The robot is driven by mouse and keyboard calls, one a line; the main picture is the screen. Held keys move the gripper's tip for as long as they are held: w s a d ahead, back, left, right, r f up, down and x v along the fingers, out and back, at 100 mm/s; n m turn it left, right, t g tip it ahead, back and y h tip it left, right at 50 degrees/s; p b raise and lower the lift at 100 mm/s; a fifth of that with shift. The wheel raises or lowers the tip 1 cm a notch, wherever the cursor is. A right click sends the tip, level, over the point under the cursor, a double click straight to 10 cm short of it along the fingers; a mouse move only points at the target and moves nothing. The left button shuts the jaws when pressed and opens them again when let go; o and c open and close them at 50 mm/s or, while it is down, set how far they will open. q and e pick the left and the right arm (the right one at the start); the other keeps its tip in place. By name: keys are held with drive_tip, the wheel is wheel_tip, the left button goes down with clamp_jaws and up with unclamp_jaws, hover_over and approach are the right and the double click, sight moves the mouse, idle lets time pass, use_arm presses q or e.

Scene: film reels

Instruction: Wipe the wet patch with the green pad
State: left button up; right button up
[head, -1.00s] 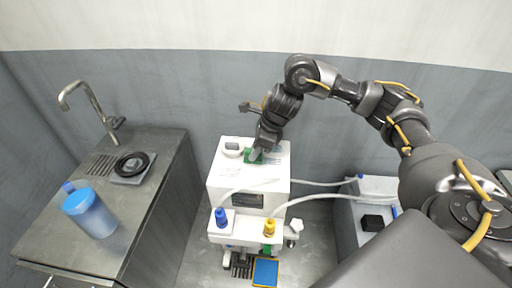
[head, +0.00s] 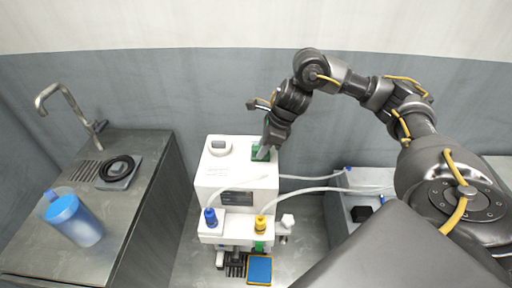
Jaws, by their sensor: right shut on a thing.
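The green pad (head: 258,155) is on or just above the top of a white machine (head: 215,170), near its right back edge. My right gripper (head: 266,149) reaches down from the right and is shut on the pad, hiding part of it. I cannot tell whether the pad touches the surface. I cannot make out the wet patch on the machine's pale top. My left gripper is not in view.
The machine carries a round fitting (head: 220,147), a blue knob (head: 210,217) and a yellow knob (head: 261,224). Pale hoses run to a box (head: 343,210) at right. A sink counter (head: 120,215) with a blue jug (head: 75,220) stands at left.

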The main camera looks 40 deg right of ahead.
sight(270, 156)
drive_tip(key=shift+s+d, duration=0.25)
drive_tip(key=shift+s+d+f+b, duration=0.1)
drive_tip(key=shift+s+d+b, duration=0.3)
drive_tip(key=shift+s+d, duration=0.6)
drive_tip(key=shift+d, duration=0.3)
wheel_tip(270, 156, up, 6)
drive_tip(key=p, duration=0.5)
drive_tip(key=shift+p, duration=0.3)
